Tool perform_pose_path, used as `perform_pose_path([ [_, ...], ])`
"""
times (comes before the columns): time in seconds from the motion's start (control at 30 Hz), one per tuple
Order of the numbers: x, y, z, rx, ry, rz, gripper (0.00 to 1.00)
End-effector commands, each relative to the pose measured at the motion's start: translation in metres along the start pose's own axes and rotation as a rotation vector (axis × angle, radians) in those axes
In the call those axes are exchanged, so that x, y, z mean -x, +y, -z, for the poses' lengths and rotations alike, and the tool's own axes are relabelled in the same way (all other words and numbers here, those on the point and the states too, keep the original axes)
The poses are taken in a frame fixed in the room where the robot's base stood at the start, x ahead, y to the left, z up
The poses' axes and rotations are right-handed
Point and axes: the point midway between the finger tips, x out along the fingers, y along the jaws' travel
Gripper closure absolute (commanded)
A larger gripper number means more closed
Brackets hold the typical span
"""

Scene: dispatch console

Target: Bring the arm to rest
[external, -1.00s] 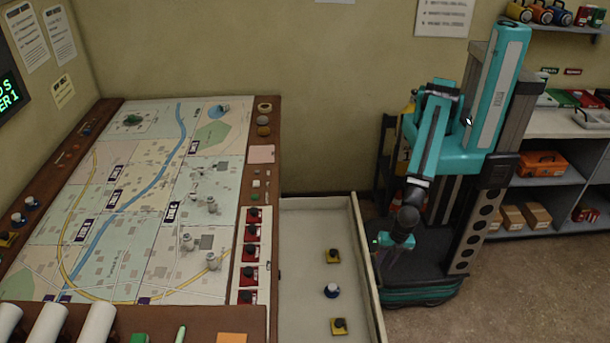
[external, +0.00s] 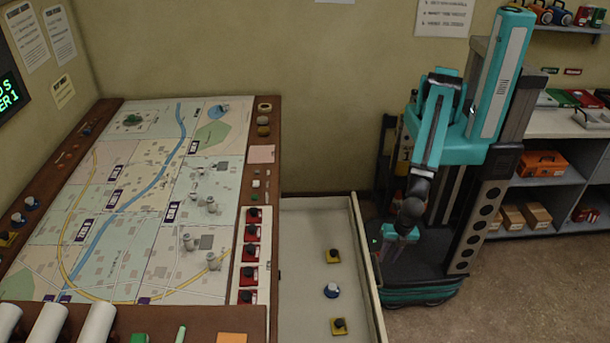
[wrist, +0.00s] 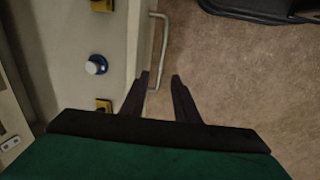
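My gripper (external: 388,252) hangs low at the end of my folded arm, just to the right of the open drawer (external: 306,215). The brown floor (wrist: 230,70) shows beyond the fingertips.
The drawer holds a blue round piece (external: 331,290) and two yellow pieces with black knobs (external: 333,256). The map table (external: 130,200) stands to the left. Shelves (external: 545,190) stand at the right. Floor (external: 520,290) is clear at the lower right.

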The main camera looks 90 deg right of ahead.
Motion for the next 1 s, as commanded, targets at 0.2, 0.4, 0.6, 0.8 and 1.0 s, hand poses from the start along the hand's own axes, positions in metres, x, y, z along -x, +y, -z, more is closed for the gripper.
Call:
perform_pose_path([
  [0.2,-0.001,0.0,0.0,0.0,0.0,0.0,0.72],
  [0.4,-0.004,0.0,0.0,0.0,0.0,0.0,0.72],
  [0.6,-0.013,-0.001,0.0,0.0,0.0,0.0,0.72],
  [0.8,-0.024,-0.001,0.0,0.0,-0.001,0.0,0.72],
  [1.0,-0.034,-0.001,0.0,0.0,-0.001,0.001,0.72],
])
